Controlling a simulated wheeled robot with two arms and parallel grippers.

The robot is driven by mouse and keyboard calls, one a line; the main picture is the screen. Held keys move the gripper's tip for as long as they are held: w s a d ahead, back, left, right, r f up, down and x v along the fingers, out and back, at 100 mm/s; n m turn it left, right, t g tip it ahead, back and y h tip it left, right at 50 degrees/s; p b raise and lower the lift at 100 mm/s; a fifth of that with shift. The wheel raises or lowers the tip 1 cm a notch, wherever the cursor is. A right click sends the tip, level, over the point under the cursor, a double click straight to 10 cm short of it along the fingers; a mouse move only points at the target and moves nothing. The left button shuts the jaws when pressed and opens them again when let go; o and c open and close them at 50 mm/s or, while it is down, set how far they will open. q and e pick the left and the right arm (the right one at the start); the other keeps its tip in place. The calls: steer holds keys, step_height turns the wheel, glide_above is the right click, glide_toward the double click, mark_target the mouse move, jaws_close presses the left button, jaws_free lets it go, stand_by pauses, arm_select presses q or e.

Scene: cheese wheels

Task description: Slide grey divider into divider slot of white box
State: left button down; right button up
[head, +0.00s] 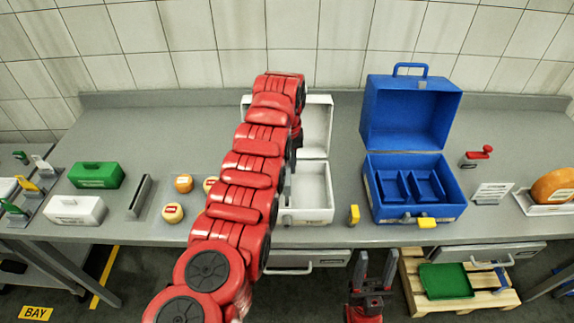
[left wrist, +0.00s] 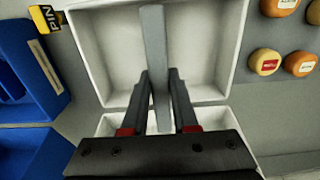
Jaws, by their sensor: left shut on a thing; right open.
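The white box (head: 318,215) stands open on the counter, its lid raised at the back; my left arm covers its left part. In the left wrist view the white box (left wrist: 228,60) lies below my fingers. My left gripper (left wrist: 160,82) is shut on the grey divider (left wrist: 153,40), a narrow grey strip seen nearly edge-on. My right gripper (head: 372,270) is open and empty, low in front of the counter.
The blue box (head: 455,195) stands open to the right, with a yellow tag (head: 354,214) between the boxes.

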arm_select(q)
steer(key=shift+f+b, duration=1.25)
steer(key=shift+f, duration=1.5)
steer(key=c, duration=0.6)
jaws_free()
steer(key=shift+r, duration=0.3)
step_height(320, 180, up, 9)
steer(key=shift+a+f+b, duration=0.1)
steer(key=shift+f+b, duration=0.05)
steer(key=shift+b, duration=1.05)
step_height(320, 180, up, 8)
steer(key=p, duration=0.8)
